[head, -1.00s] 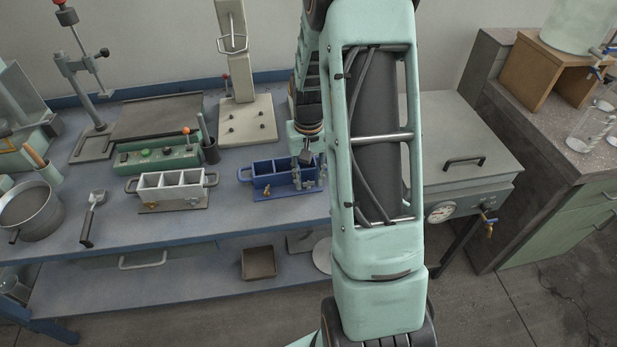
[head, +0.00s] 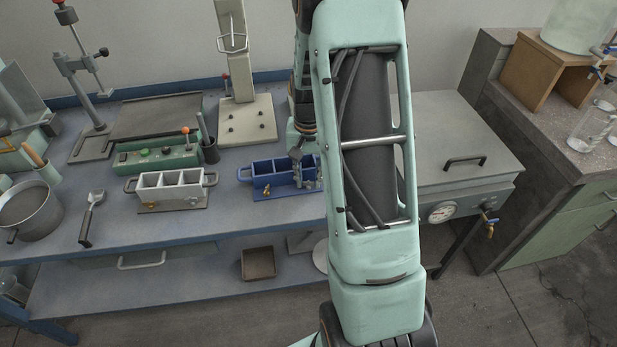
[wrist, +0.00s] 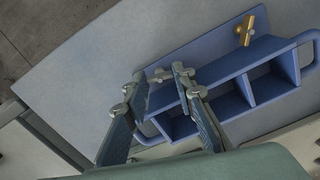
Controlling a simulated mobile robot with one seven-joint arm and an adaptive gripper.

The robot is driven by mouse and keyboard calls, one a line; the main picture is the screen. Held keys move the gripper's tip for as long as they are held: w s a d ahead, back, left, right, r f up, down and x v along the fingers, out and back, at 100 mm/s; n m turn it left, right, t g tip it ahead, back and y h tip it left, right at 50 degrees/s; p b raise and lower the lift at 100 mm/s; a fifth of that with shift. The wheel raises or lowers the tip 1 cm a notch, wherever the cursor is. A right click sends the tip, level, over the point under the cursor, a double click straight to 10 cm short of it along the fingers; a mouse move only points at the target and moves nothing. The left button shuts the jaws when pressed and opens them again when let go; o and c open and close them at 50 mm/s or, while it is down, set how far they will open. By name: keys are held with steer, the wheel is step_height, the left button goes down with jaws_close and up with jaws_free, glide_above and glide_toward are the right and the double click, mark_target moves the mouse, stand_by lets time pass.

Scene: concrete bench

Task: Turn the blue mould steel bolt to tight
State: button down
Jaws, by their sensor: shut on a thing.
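The blue mould (head: 262,177) is a compartmented box with end handles, standing on the bench in the head view. It also shows in the wrist view (wrist: 215,72). Its brass bolt (head: 266,190) is at the left of its near side, and shows at the top in the wrist view (wrist: 245,31). The steel bolt (wrist: 160,76) is small and grey at the mould's other end. My gripper (wrist: 160,86) has its fingers on either side of the steel bolt and is shut on it. In the head view my arm hides part of the mould's right end.
A white mould (head: 172,190) stands to the left on the bench. A green control box (head: 158,156) and a press stand (head: 246,122) are behind. A scoop (head: 92,215) and a pan (head: 30,212) lie further left. The bench front between the moulds is clear.

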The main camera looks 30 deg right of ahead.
steer(key=c, duration=1.6)
jaws_free()
